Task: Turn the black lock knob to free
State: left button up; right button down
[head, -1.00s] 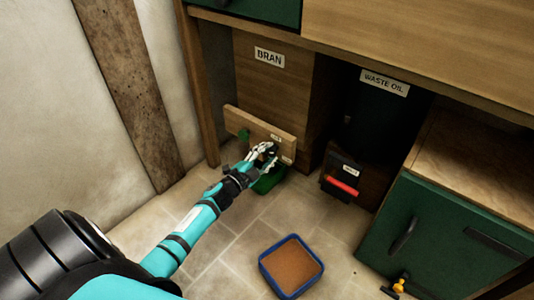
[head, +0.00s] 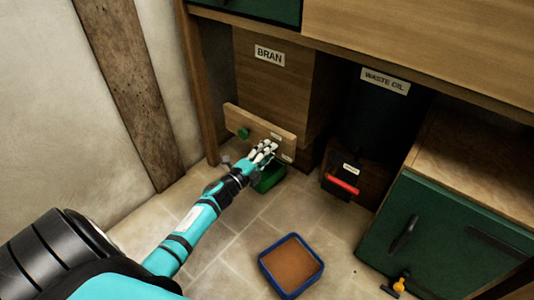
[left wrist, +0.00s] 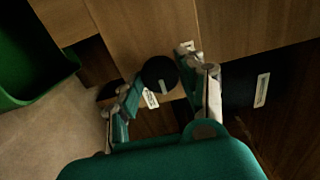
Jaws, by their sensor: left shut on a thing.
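The black lock knob (left wrist: 158,72) is round with a pale pointer line, on the wooden board (head: 239,117) under the BRAN bin. In the left wrist view it sits between the two fingers of my left gripper (left wrist: 170,80). The gripper is shut on it. In the head view my left gripper (head: 267,150) reaches the right part of the board, and its fingers hide the knob. Small white labels (head: 287,157) lie beside it, too small to read. My right gripper is not in view.
A green knob (head: 243,133) is on the board's left part. A dark waste oil drum (head: 372,125) and a red handle (head: 343,187) are to the right. A blue-rimmed tray (head: 264,268) stands on open floor.

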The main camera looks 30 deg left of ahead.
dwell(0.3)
pick_arm(q)
jog(key=o, duration=1.2)
jog(key=shift+s, duration=0.1)
jog(key=s, duration=0.8)
jog(key=s+a, duration=0.1)
jog(key=s, duration=0.2)
jog(key=shift+s, duration=0.4)
